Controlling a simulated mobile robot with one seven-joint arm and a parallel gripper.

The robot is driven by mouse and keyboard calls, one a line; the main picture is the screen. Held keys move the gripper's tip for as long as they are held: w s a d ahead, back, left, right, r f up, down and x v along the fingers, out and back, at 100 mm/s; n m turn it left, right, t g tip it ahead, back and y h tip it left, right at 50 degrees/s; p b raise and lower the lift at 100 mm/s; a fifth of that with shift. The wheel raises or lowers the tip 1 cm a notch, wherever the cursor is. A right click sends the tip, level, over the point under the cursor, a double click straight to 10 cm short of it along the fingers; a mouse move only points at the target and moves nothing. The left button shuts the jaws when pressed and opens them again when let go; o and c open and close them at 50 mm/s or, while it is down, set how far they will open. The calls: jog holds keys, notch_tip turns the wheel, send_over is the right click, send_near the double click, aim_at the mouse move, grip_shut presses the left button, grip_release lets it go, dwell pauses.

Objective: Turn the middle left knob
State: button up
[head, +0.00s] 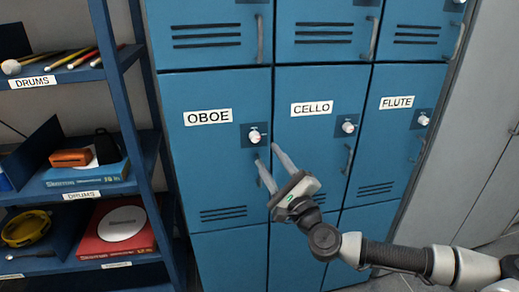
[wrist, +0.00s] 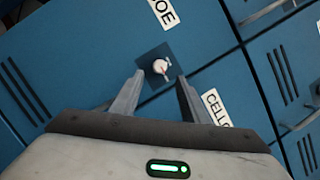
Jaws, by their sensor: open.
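The middle left knob (head: 255,136) is a small white knob on a dark square plate, on the blue locker door labelled OBOE (head: 207,117). My gripper (head: 267,156) is open and empty, just below and slightly right of the knob in the head view. In the wrist view the knob (wrist: 160,67) shows beyond and between the two fingertips (wrist: 159,76), with the fingers apart from it. Nothing hides the knob in either view.
The CELLO door (head: 311,108) and FLUTE door (head: 397,102) to the right have similar knobs. A vertical handle (head: 262,173) sits below the OBOE knob, near my fingers. Blue shelves (head: 148,143) with drum items stand at left.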

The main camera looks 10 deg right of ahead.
aim_at(257, 140)
jog(key=x, duration=0.7)
grip_shut()
